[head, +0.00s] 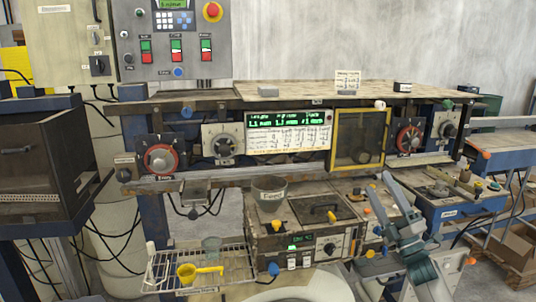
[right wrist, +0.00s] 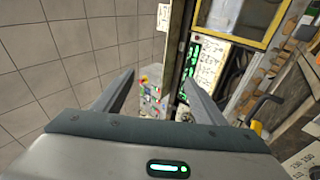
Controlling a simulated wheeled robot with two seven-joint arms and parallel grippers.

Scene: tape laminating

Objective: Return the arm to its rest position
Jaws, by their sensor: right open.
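My right gripper (head: 380,186) is raised at the right front of the machine in the head view, with its fingers pointing up and to the left. In the right wrist view the two fingers of the right gripper (right wrist: 158,84) stand wide apart with nothing between them. It holds nothing and appears clear of the machine. My left arm and gripper are not in view.
The laminating machine's display panel (head: 290,132) and yellow-framed window (head: 359,139) are behind the gripper. A feed cup (head: 269,190) stands on the control box (head: 292,226). A wire rack (head: 222,268) holds a yellow scoop (head: 189,274). A side bench (head: 458,209) is at right.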

